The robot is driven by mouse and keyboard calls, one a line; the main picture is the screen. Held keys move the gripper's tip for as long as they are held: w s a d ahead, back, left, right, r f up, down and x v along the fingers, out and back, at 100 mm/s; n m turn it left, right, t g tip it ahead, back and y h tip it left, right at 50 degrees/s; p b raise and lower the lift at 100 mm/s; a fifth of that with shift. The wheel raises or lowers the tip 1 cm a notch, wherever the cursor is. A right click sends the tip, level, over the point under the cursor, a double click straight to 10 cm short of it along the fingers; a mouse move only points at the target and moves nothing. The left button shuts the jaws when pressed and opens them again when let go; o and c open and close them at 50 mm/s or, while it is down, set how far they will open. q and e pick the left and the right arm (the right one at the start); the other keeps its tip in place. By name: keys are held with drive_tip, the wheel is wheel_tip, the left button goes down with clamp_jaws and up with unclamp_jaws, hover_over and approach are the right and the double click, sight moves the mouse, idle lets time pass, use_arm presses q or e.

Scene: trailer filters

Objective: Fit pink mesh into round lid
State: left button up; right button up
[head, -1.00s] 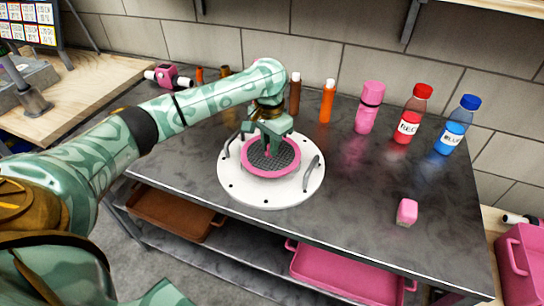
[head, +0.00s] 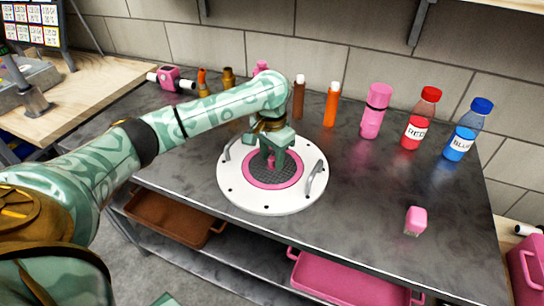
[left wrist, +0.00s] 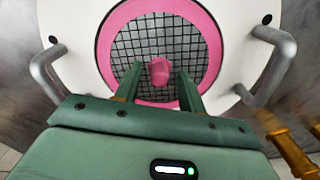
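The pink mesh (head: 287,177) is a round dark grid with a pink rim and a pink knob at its centre. It lies in the middle of the white round lid (head: 235,188) and looks flat in its opening. The left wrist view shows the mesh (left wrist: 205,40) with its rim inside the lid (left wrist: 245,60). My left gripper (head: 271,164) points down over the mesh centre. Its fingers stand on either side of the knob (left wrist: 159,70), with gaps showing between them and the knob, so it is open. My right gripper is not in view.
The lid has two grey handles (head: 315,180) and rests on a dark metal table (head: 360,210). A pink block (head: 416,221) lies at right. Bottles, including a red one (head: 420,118) and a blue one (head: 468,130), stand along the back. The front right table is mostly clear.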

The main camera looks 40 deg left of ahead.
sight(272, 159)
use_arm(q)
wheel_tip(272, 159, up, 12)
drive_tip(key=p, duration=0.7)
drive_tip(key=shift+p, duration=0.35)
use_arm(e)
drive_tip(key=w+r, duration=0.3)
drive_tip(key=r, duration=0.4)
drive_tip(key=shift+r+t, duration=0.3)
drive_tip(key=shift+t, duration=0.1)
use_arm(q)
drive_tip(key=shift+f, duration=0.1)
